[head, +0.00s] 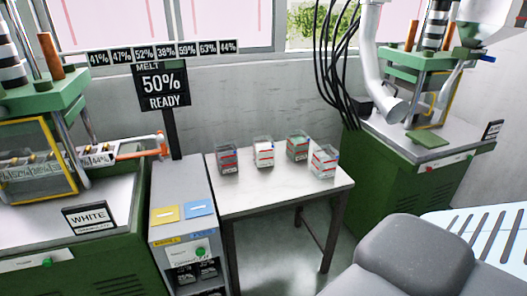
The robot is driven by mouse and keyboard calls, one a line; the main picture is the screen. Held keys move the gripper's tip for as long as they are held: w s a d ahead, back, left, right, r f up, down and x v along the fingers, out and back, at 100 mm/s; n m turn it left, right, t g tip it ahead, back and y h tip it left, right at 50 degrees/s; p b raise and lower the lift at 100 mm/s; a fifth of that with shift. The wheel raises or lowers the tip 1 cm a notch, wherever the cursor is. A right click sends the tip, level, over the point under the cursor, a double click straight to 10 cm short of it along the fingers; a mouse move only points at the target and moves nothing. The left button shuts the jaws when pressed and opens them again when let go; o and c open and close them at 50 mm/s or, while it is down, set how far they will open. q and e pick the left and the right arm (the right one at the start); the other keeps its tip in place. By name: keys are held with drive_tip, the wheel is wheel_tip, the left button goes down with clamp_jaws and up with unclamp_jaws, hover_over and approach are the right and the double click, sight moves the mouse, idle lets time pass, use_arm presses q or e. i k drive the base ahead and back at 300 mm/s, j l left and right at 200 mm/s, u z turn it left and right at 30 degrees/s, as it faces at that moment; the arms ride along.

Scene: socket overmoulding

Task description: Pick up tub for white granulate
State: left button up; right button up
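Several small clear tubs with red-and-white labels stand upright on a white-topped table in the middle of the head view. The second tub from the left (264,154) holds pale, white-looking content. The rightmost tub (323,161), near the table's right edge, also looks whitish. The leftmost tub (227,160) looks dark or grey inside, and the back right tub (297,148) looks greenish. The label writing is too small to read, so I cannot tell for sure which tub is for white granulate. Neither of my grippers is in view.
The table (270,196) has bare room in front of the tubs. A grey cabinet (180,240) stands left of it, below a "50% READY" sign (163,87).

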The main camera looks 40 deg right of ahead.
sight(264, 147)
drive_tip(key=i+l+u, duration=0.2)
drive_tip(key=l, duration=0.75)
drive_tip(key=l+u, duration=0.15)
drive_tip(key=l, duration=0.75)
